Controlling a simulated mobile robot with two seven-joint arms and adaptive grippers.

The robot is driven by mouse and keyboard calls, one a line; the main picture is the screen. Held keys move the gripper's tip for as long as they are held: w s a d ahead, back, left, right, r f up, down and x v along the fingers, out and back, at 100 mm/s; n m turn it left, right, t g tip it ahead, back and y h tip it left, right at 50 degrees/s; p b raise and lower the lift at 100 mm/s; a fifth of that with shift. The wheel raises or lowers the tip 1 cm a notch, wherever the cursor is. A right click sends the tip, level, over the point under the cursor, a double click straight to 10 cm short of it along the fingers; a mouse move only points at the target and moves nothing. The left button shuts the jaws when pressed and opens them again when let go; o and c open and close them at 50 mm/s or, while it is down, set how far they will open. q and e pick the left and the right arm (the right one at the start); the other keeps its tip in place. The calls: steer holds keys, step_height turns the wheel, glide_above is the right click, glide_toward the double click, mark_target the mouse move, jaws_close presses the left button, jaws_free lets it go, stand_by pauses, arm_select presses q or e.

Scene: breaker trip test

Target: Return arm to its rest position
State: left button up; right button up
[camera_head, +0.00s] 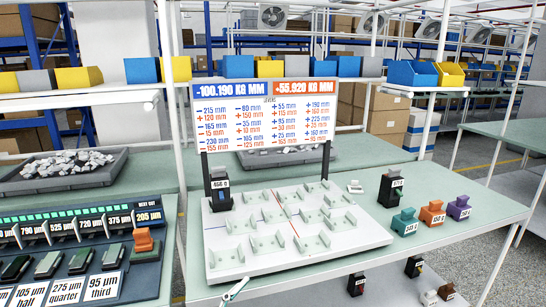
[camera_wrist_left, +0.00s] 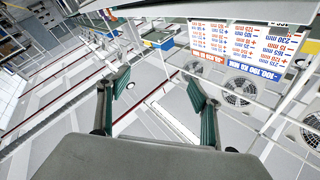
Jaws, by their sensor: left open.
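My left gripper (camera_wrist_left: 158,88) shows in the left wrist view, with its two green-padded fingers spread wide and nothing between them. Beyond the fingers are a floor or wall surface, fans and the tilted, upside-down number board (camera_wrist_left: 245,50). In the head view I cannot make out either gripper. There the number board (camera_head: 265,115) stands upright behind a white plate (camera_head: 290,235) with several pale brackets. A black block (camera_head: 220,190) stands at the plate's back left corner. My right gripper is in neither view.
Right of the plate stand a black block (camera_head: 390,188) and green (camera_head: 404,222), orange (camera_head: 432,213) and purple (camera_head: 459,207) blocks. At left are a labelled rack (camera_head: 80,255) and a grey tray (camera_head: 60,172) of pale pieces. The table's (camera_head: 440,185) right side has bare room.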

arm_select(q)
steer(key=s+a+f+n+g+y, duration=0.2)
steer(key=s+a+f, duration=0.3)
steer(key=f, duration=0.4)
steer(key=s+a+f+n+g+y, duration=0.1)
steer(key=s+a+f+n+y, duration=0.3)
steer(key=f, duration=0.6)
steer(key=s+a+f+n+g+y, duration=0.2)
steer(key=s+a+f+n+y, duration=0.1)
steer(key=s+a+f, duration=0.4)
step_height(320, 180, down, 2)
steer(key=shift+s+a+f+g+y, duration=0.3)
steer(key=shift+a+y, duration=0.2)
steer(key=shift+y, duration=0.2)
